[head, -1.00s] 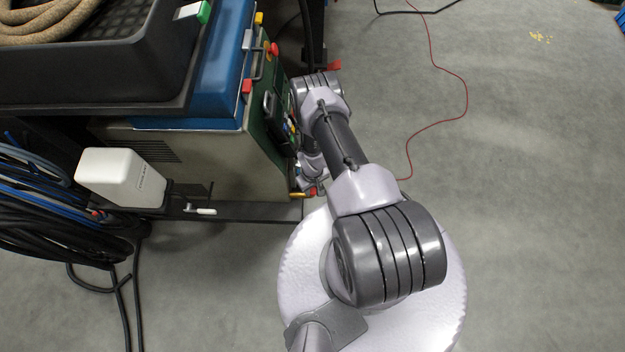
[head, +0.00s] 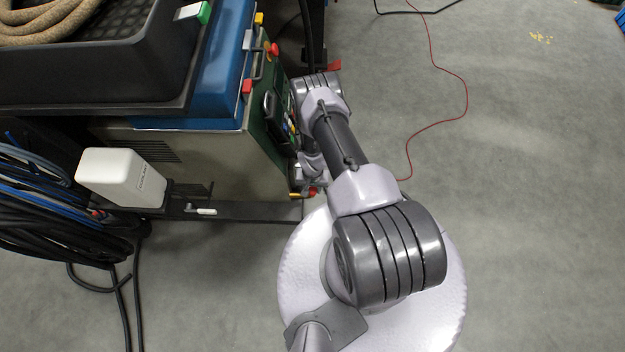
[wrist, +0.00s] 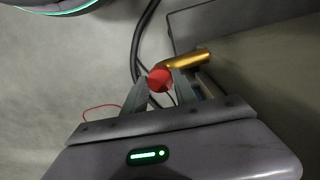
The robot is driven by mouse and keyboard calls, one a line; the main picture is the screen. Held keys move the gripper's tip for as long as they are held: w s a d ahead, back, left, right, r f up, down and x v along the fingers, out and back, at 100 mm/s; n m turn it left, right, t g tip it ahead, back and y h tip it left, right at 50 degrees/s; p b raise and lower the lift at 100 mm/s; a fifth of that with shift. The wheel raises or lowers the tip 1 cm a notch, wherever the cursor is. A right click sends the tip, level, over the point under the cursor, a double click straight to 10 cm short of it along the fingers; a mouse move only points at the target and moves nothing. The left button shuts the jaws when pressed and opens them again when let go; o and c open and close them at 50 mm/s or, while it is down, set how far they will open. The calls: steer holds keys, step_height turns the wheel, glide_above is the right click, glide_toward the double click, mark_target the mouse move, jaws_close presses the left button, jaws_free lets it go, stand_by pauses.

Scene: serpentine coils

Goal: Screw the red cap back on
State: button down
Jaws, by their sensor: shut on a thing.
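The red cap (wrist: 160,79) is between the fingertips of my gripper (wrist: 160,84) in the wrist view, and my gripper is shut on it. A brass-coloured pipe stub (wrist: 188,61) lies right behind and beside the cap in that view. I cannot tell whether cap and stub touch or whether the thread is engaged. In the head view the red cap (head: 313,192) is a small spot at the end of the brass stub (head: 296,195), low on the machine's front. My arm hides most of my gripper there.
The grey and green machine (head: 195,160) stands left of my arm, with a black tray (head: 120,108) above it. A white box (head: 120,178) and coiled black and blue hoses (head: 45,225) are at the left. A thin red cable (head: 466,95) crosses the open floor at right.

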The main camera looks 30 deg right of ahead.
steer(key=m, duration=1.2)
steer(key=shift+r+p, duration=0.1)
steer(key=shift+p, duration=0.2)
steer(key=shift+m, duration=0.4)
steer(key=shift+m+p, duration=0.75)
steer(key=shift+m, duration=0.85)
steer(key=c, duration=0.9)
jaws_free()
